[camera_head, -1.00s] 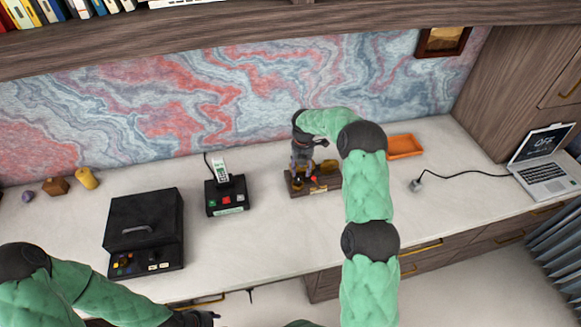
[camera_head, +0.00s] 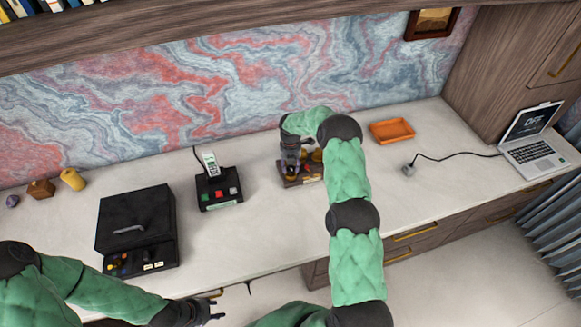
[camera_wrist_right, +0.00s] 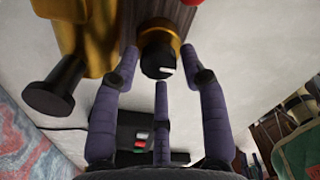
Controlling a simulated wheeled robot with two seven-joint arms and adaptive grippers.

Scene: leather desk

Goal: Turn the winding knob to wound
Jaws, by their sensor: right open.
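The winding knob (camera_wrist_right: 157,58) is black with a white mark on a gold base, at the top of the right wrist view. It sits on a wooden box (camera_head: 290,184) on the desk, mostly hidden behind my right arm in the head view. My right gripper (camera_head: 291,163) is over the box. In the wrist view its purple fingers (camera_wrist_right: 160,66) are spread around the knob, open; whether any finger touches it I cannot tell. My left gripper (camera_head: 205,312) is empty of any visible object near the lower edge of the head view; its fingers are unclear.
A gold part with a black end (camera_wrist_right: 55,88) and a red part lie beside the knob. A black device with buttons (camera_head: 219,190) and a larger black box (camera_head: 136,225) stand to the left. An orange tray (camera_head: 392,131), a plug (camera_head: 408,170) and a laptop (camera_head: 540,145) are to the right.

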